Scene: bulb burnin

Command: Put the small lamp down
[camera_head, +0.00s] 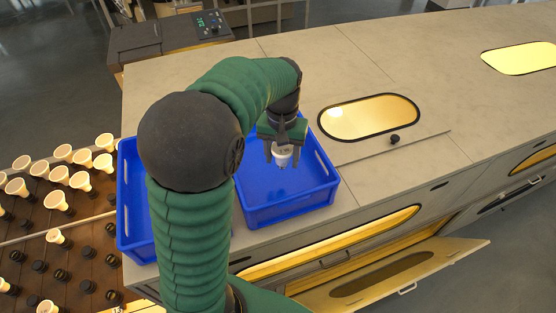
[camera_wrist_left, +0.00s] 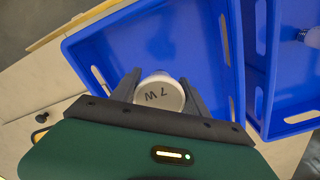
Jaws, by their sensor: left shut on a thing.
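The small lamp (camera_head: 283,150) is a short white piece held between the fingers of my left gripper (camera_head: 282,153). In the left wrist view the lamp (camera_wrist_left: 160,92) shows a round white end marked "7W", and the left gripper's fingers (camera_wrist_left: 160,95) close on it from both sides. The gripper points down over the right blue crate (camera_head: 292,216), inside its outline in the head view. I cannot tell how far the lamp is above the crate floor. My right gripper is not in view.
A second blue crate (camera_head: 128,200) stands to the left, partly behind my arm; a bulb (camera_wrist_left: 311,37) lies in the other crate in the wrist view. A rack of lit bulbs (camera_head: 50,215) is further left. A lit window (camera_head: 370,117) and an open door (camera_head: 400,275) are to the right.

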